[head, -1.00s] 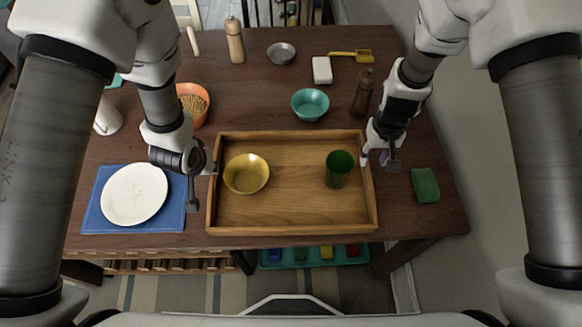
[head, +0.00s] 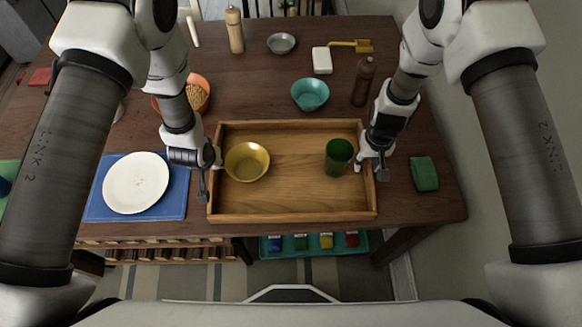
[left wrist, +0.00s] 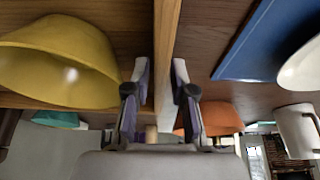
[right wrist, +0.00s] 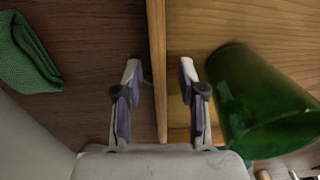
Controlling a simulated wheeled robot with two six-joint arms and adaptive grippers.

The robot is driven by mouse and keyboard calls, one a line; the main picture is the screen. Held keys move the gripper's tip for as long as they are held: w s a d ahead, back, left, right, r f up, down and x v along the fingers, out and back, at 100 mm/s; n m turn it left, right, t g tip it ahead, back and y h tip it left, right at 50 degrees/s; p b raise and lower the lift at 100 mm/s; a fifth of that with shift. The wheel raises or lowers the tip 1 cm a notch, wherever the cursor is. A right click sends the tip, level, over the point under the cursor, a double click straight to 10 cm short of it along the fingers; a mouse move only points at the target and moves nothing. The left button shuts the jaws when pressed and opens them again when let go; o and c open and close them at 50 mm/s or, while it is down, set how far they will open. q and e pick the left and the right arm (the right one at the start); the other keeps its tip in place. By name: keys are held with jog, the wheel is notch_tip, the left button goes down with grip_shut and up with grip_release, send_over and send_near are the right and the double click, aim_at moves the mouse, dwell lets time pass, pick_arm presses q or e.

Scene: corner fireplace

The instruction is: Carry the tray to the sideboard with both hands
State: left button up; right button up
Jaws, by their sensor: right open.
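The wooden tray (head: 296,217) lies flat on the dark table. A yellow bowl (head: 247,162) stands at its left and a green cup (head: 338,157) at its right. My left gripper (head: 207,180) is at the tray's left wall. In the left wrist view its fingers (left wrist: 161,80) straddle that wall (left wrist: 165,40) closely; whether they press on it is unclear. My right gripper (head: 374,166) is at the right wall. In the right wrist view its fingers (right wrist: 160,78) are open, one each side of the wall (right wrist: 157,45), with gaps. No sideboard is recognisable.
A white plate (head: 136,183) on a blue mat (head: 99,208) lies left of the tray. A green cloth (head: 424,174) lies right. Behind stand a teal bowl (head: 310,95), an orange bowl (head: 199,84) and a brown bottle (head: 363,82). The tray's front is near the table edge.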

pick_arm(q)
jog(key=c, duration=0.3)
pick_arm(e)
jog(key=c, duration=0.3)
pick_arm(q)
jog(key=shift+r, duration=0.1)
grip_shut()
pick_arm(e)
grip_shut()
jog(key=shift+s, duration=0.1)
pick_arm(q)
jog(key=shift+r, duration=0.1)
pick_arm(e)
jog(key=shift+r, duration=0.15)
